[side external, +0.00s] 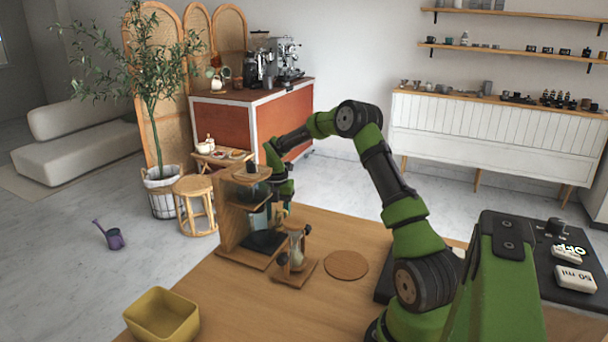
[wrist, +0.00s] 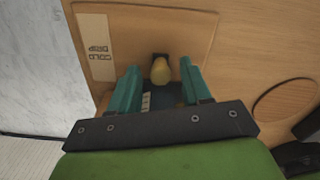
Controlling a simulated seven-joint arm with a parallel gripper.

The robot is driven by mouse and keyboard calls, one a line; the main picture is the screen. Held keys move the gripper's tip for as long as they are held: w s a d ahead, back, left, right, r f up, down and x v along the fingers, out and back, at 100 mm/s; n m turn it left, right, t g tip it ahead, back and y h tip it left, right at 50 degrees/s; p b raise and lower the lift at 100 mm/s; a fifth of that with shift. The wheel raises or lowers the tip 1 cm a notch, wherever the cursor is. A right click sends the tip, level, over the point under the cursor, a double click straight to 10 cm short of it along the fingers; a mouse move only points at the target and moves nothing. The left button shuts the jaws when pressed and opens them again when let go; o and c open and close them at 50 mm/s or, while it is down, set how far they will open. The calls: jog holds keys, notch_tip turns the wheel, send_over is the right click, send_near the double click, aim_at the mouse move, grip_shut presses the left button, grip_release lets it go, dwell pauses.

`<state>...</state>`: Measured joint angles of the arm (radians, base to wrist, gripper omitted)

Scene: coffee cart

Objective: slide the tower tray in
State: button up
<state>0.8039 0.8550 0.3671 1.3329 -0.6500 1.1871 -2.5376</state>
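The wooden drip tower (side external: 228,222) stands on the table, with shelves and glass parts. A dark tray (side external: 264,242) shows low at the tower's base; I cannot tell how far in it sits. In the wrist view, a dark surface (wrist: 172,98), perhaps the tray, lies between my fingers. A pale yellow rounded knob (wrist: 160,72) stands at its far side. My gripper (wrist: 159,70) is open, with one teal finger on each side of the knob and a gap on both sides. In the side view my gripper is at the tower's right, partly hidden by it.
A small wooden stand with a glass timer (side external: 296,250) is close in front of the tower. A round wooden mat (side external: 346,265) lies to its right. A yellow bin (side external: 162,316) sits at the table's front left.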

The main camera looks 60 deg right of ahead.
notch_tip(320, 180, up, 17)
dwell(0.6)
jog(key=shift+s+d+f, duration=0.1)
jog(key=shift+d, duration=0.05)
jog(key=shift+c, duration=1.1)
jog(key=s+d+f, duration=0.1)
jog(key=s+d+f+m, duration=0.1)
jog(key=s+d, duration=0.1)
jog(key=s+d+f+m+y, duration=0.1)
jog(key=shift+s+d, duration=0.3)
jog(key=shift+d, duration=0.05)
jog(key=shift+c, duration=0.4)
jog(key=s+d+f+m+t+y, duration=0.3)
jog(key=s+f+m+y, duration=0.15)
jog(key=m, duration=0.25)
jog(key=w+a+f+m+t, duration=0.1)
jog(key=w+a+f, duration=0.1)
jog(key=w+f, duration=0.1)
jog(key=w+a+f+m+t, duration=0.1)
jog(key=w+a+f, duration=0.2)
jog(key=f, duration=0.1)
jog(key=w+a+f+m+t+y, duration=0.1)
jog(key=w+a+f, duration=0.2)
jog(key=shift+w+f, duration=0.15)
